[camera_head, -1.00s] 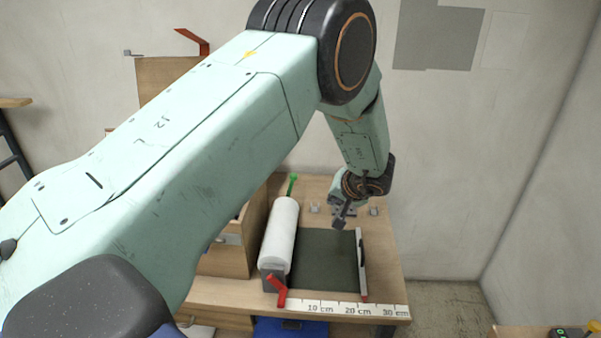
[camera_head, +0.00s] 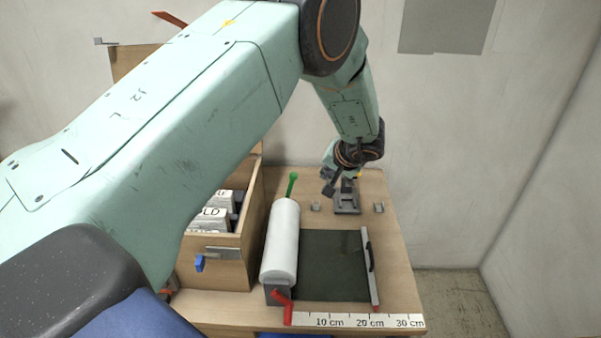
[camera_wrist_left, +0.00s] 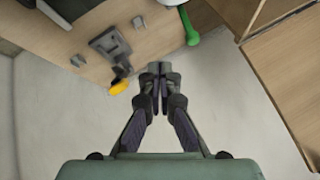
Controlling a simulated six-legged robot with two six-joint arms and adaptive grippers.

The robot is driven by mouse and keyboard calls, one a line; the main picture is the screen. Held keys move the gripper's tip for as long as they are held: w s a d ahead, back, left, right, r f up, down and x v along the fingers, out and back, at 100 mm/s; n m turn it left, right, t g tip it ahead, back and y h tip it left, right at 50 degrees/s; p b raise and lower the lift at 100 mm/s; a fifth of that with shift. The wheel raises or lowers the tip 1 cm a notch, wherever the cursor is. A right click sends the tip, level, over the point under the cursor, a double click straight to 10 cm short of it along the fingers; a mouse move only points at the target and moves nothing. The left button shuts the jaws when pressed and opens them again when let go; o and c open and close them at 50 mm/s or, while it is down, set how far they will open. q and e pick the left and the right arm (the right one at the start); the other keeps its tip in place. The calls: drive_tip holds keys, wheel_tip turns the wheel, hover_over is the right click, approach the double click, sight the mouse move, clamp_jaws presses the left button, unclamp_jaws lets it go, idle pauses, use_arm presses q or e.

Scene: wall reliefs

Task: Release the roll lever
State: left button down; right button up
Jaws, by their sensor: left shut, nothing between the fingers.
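A white roll (camera_head: 281,240) lies along the left side of a dark green mat (camera_head: 322,264) on the wooden table. A green lever (camera_head: 292,184) with a round knob sticks up at the roll's far end. It also shows in the left wrist view (camera_wrist_left: 190,28), beside the end of the white roll (camera_wrist_left: 172,2). A red crank (camera_head: 283,305) is at the roll's near end. My left gripper (camera_head: 328,189) is shut and empty, right of the green lever and apart from it. In the left wrist view its fingertips (camera_wrist_left: 160,72) are together. My right gripper is not in view.
A grey stand (camera_head: 346,199) with a yellow part (camera_wrist_left: 118,87) is close beside my left gripper. Small grey clips (camera_head: 379,208) flank it. A wooden box of cards (camera_head: 247,225) stands left of the roll. A ruler strip (camera_head: 360,320) runs along the front edge.

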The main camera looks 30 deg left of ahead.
use_arm(q)
approach(290, 188)
drive_tip(key=shift+w+a+f, duration=0.15)
drive_tip(key=shift+w+f, duration=0.2)
drive_tip(key=shift+w, duration=0.3)
drive_tip(key=shift+w+a+f, duration=0.1)
drive_tip(key=shift+w+f, duration=0.25)
drive_tip(key=shift+w, duration=0.25)
drive_tip(key=shift+w+a+f, duration=0.15)
drive_tip(key=shift+w+f, duration=0.2)
drive_tip(key=shift+w, duration=0.3)
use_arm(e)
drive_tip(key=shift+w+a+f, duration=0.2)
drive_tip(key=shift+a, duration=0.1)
